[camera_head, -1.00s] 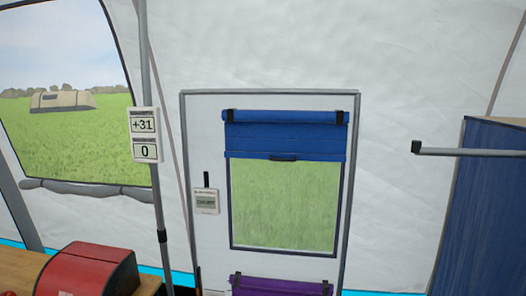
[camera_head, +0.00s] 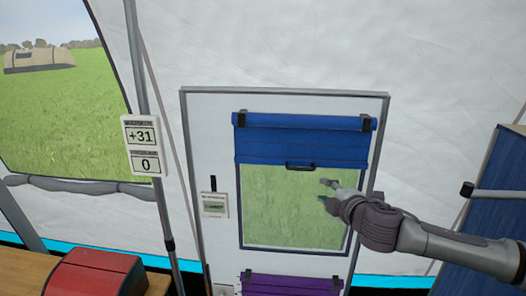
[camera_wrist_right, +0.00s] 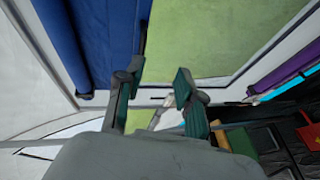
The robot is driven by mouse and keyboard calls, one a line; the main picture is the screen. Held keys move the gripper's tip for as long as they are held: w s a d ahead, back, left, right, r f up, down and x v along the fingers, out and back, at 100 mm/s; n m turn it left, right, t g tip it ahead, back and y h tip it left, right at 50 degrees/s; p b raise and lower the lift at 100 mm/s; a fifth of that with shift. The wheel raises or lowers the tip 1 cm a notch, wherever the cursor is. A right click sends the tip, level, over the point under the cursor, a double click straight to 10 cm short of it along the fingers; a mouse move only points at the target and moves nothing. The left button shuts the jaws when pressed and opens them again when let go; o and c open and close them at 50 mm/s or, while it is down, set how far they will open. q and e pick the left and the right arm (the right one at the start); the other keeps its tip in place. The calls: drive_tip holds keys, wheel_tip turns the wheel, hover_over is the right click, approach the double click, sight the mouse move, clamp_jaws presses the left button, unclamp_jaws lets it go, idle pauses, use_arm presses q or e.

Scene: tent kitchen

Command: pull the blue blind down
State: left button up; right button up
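The blue blind (camera_head: 302,141) hangs partly lowered over the upper part of the door window, with a dark handle (camera_head: 300,165) at the middle of its lower edge. My right gripper (camera_head: 325,191) is in front of the window, below and to the right of the handle, apart from it in the picture. In the right wrist view its two fingers (camera_wrist_right: 160,88) are spread with nothing between them. The blue blind also shows in the right wrist view (camera_wrist_right: 85,40), at the upper left. My left gripper is not in view.
A purple blind (camera_head: 290,284) is at the bottom of the door. A small display (camera_head: 214,204) sits left of the window. A red box (camera_head: 95,274) stands on the wooden counter at lower left. A blue cabinet (camera_head: 492,190) with a grey bar is at the right.

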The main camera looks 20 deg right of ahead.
sight(302, 170)
drive_tip(key=shift+n, duration=0.4)
drive_tip(key=w+p, duration=0.2)
drive_tip(key=w, duration=0.2)
drive_tip(key=w+p, duration=0.2)
drive_tip(key=w, duration=0.2)
drive_tip(key=w+p, duration=0.2)
drive_tip(key=w, duration=0.2)
drive_tip(key=shift+w+r, duration=0.2)
drive_tip(key=shift+r, duration=0.1)
drive_tip(key=shift+w+f, duration=0.2)
drive_tip(key=shift+w, duration=0.2)
drive_tip(key=shift+s+d, duration=0.1)
clamp_jaws()
